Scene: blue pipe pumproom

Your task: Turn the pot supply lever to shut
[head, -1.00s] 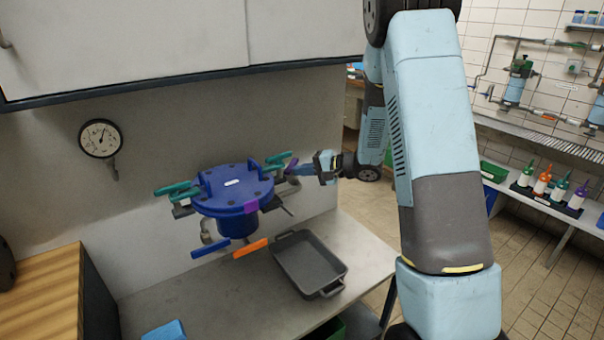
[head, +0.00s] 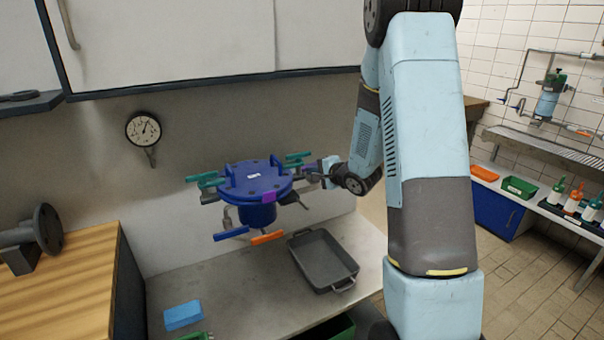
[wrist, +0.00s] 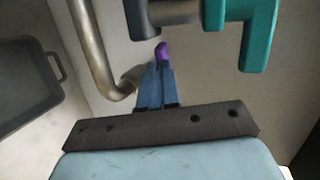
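The blue pot (head: 256,181) hangs at the wall above the bench, with green clamp handles (head: 205,180) around its lid. A blue lever (head: 231,233) and an orange lever (head: 267,237) show below it, and a purple piece (head: 268,197) sits on its front rim. My gripper (head: 318,170) is at the pot's right side. In the wrist view its two blue fingers (wrist: 158,66) are close together on a purple lever, whose tip (wrist: 162,52) sticks out past them. Most of that lever is hidden by the fingers. Which lever is the pot supply is not labelled.
A green handle (wrist: 260,36) and a bent metal pipe (wrist: 92,45) are close to my fingers. A grey tray (head: 324,263) and a blue block (head: 183,315) lie on the bench. A gauge (head: 143,130) is on the wall, with cabinets (head: 170,45) above.

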